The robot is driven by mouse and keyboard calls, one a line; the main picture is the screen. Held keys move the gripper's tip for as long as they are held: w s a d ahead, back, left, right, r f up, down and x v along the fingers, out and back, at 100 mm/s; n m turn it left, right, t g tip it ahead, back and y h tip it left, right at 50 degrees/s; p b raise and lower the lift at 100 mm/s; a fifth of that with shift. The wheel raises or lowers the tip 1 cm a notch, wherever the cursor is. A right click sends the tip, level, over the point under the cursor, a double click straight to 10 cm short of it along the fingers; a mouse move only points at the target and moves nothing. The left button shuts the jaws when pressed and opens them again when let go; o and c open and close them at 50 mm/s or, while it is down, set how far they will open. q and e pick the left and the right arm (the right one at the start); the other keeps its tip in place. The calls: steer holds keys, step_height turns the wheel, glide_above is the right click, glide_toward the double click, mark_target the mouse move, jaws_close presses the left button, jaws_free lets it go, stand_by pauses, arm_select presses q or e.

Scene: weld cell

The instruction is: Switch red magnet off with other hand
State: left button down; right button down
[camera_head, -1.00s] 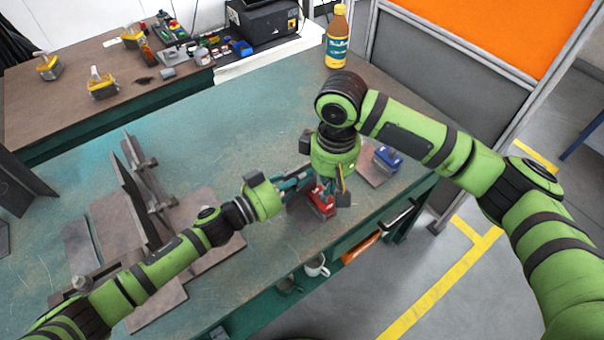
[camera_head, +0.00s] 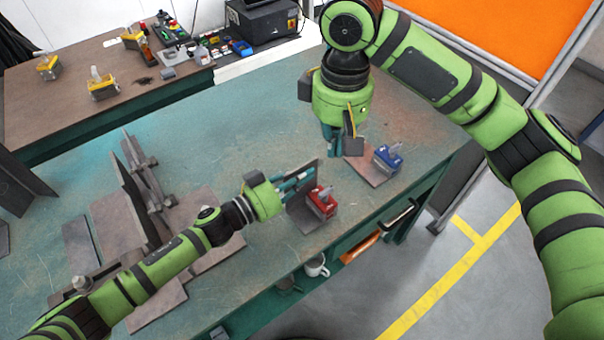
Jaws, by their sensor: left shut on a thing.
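The red magnet (camera_head: 321,203) sits on a dark flat plate (camera_head: 306,222) near the table's front edge. The red magnet's top is uncovered.
Steel plates and a fixture (camera_head: 148,190) lie at left. A drawer handle (camera_head: 398,214) and orange-handled tool (camera_head: 360,249) are at the table's front. Green tabletop is free behind my left gripper.

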steer(key=shift+r+p, duration=2.3)
steer(key=shift+p, duration=0.05)
steer(key=shift+w, duration=0.1)
